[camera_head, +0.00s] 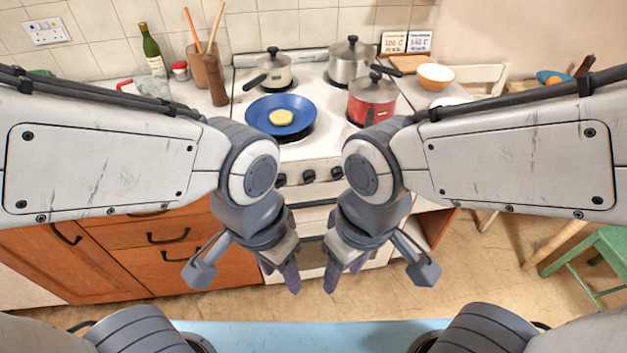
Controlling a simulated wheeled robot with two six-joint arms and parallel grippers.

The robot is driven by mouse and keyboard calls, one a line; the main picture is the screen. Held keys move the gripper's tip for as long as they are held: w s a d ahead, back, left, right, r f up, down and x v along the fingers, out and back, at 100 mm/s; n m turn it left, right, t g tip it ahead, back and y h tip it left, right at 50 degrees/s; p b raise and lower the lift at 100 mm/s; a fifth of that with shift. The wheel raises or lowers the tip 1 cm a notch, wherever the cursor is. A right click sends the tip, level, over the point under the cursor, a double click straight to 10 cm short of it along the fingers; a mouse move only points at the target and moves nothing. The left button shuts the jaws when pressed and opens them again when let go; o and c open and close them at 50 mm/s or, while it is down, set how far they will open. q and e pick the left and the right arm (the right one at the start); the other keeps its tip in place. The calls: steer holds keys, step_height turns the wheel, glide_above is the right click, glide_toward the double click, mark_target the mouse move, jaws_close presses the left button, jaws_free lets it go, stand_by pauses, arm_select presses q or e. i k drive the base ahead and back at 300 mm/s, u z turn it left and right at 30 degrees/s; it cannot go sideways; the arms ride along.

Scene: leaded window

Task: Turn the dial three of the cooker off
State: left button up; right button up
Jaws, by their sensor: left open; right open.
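The white cooker (322,152) stands straight ahead between my arms. Three dark dials show on its front panel: a left one (281,180), a middle one (309,176) and a right one (337,173). My arms may hide more dials at either side. I cannot tell which dial is number three, or read their settings. My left gripper (280,278) is open and empty, low in front of the cooker. My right gripper (344,274) is open and empty beside it. Both point down, apart from the dials.
A blue pan (264,108) with a yellow item, a red pot (372,97), a steel pot (349,68) and a small pot (276,72) stand on the hob. Wooden drawers (155,236) lie left. A green stool (600,262) stands right. The floor ahead looks clear.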

mark_target(308, 175)
steer(key=z, duration=0.8)
steer(key=k, duration=1.05)
steer(key=u, duration=1.05)
steer(key=i, duration=0.5)
